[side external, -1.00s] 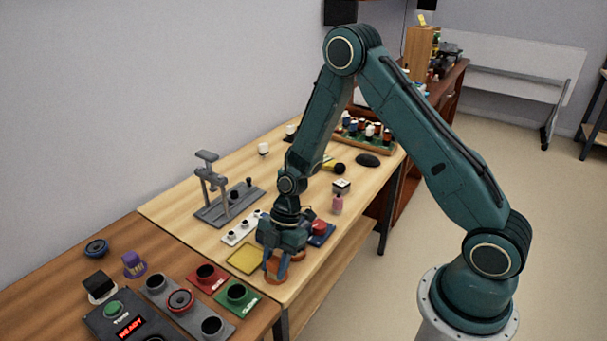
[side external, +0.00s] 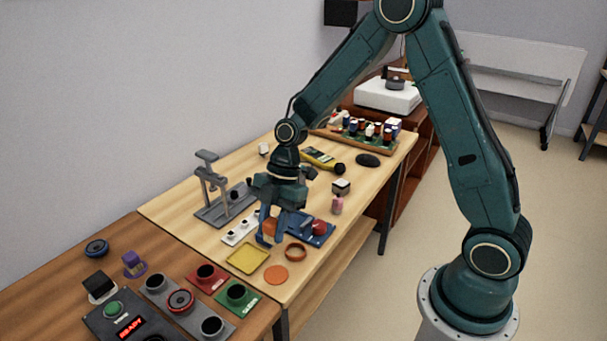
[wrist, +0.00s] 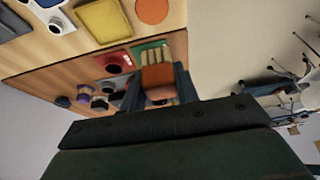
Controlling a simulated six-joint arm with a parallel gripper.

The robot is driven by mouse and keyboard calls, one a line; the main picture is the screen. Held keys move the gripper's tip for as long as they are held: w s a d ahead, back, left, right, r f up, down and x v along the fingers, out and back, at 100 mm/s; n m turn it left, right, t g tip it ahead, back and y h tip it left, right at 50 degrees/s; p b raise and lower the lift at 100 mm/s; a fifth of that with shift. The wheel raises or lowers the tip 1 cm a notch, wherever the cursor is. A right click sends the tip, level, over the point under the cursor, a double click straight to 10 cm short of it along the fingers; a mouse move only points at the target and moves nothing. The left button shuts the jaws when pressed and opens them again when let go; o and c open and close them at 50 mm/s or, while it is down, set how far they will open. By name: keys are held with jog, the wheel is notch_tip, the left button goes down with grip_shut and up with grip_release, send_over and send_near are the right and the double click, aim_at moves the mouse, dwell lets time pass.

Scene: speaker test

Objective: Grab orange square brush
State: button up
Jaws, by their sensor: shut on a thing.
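My gripper (side external: 270,236) is shut on the orange square brush (side external: 270,227) and holds it above the light wooden table. In the wrist view, the brush (wrist: 158,77) sits between my two fingers, its orange body showing with pale bristle-like strips. The fingers partly hide it in the side view. A flat orange disc (side external: 276,275) lies bare on the table below and to the right of the brush. An orange ring (side external: 296,252) lies near the disc.
A yellow square tray (side external: 248,257) lies below my gripper. A blue tray (side external: 318,234) with a red object stands close on the right. A grey stand (side external: 211,190) rises at the left. Red (side external: 207,279) and green (side external: 237,297) holders sit on the darker front table.

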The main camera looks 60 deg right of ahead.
aim_at(272, 221)
notch_tip(272, 221, up, 8)
jog(key=shift+f, duration=0.1)
dwell(0.8)
